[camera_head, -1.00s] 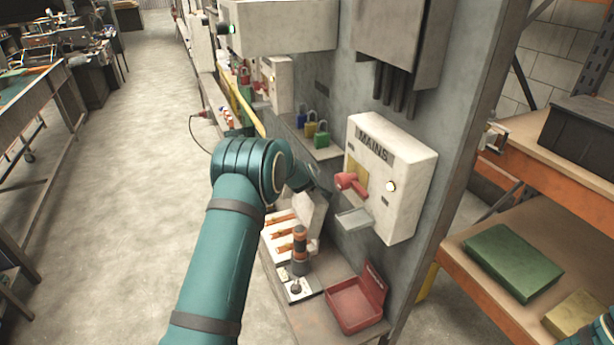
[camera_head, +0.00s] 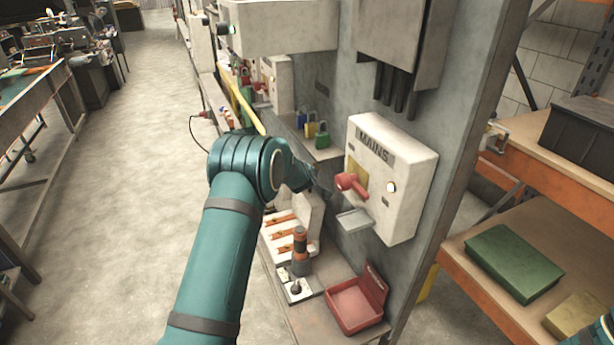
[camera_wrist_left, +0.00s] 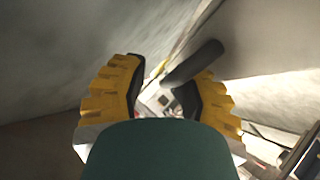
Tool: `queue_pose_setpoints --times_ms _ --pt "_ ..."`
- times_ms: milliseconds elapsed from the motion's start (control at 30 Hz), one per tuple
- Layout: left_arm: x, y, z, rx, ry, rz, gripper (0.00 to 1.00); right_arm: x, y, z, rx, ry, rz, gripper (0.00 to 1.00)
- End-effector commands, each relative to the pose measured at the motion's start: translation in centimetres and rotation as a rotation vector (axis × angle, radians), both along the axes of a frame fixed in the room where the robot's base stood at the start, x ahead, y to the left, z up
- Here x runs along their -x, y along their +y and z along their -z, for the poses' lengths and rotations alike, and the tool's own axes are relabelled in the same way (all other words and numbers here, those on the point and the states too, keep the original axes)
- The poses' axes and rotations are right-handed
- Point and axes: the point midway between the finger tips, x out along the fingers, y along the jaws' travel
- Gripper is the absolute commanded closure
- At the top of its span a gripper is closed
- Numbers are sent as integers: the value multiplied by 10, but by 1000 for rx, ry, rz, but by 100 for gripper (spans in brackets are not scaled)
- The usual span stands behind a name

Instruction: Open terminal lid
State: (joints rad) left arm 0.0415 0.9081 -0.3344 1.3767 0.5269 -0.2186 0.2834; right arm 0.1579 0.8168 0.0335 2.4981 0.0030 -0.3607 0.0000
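A white terminal block (camera_head: 268,243) with several exposed copper-coloured strips sits on the bench, just right of my left arm. A pale upright piece (camera_head: 314,212) stands at its right side; I cannot tell whether it is the lid. My left gripper is above the block, left of the MAINS box; its fingertips are mostly hidden behind my wrist in the head view. In the left wrist view the yellow-backed fingers (camera_wrist_left: 160,95) are spread apart. A dark grey rounded bar (camera_wrist_left: 192,64) shows between them, close to the right finger; contact is unclear. My right gripper is out of view.
The MAINS box (camera_head: 407,180) with a red switch handle (camera_head: 350,184) is close to the right of my left gripper. A red tray (camera_head: 350,310) and a dark-and-orange cylindrical tool (camera_head: 300,249) are below. Coloured padlocks (camera_head: 311,127) stand on a ledge behind.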

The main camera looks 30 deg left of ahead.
Motion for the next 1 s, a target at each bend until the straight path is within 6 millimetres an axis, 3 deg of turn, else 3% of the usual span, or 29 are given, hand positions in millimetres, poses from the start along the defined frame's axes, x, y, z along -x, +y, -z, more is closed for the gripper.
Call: queue_pose_setpoints --times_ms 67,600,1000 --pt "10 -9 3 13 18 8 59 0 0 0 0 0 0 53" --pt "81 -31 -58 5 -1 6 59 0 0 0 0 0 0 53" --pt "90 -34 -65 3 -3 6 59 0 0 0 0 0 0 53"
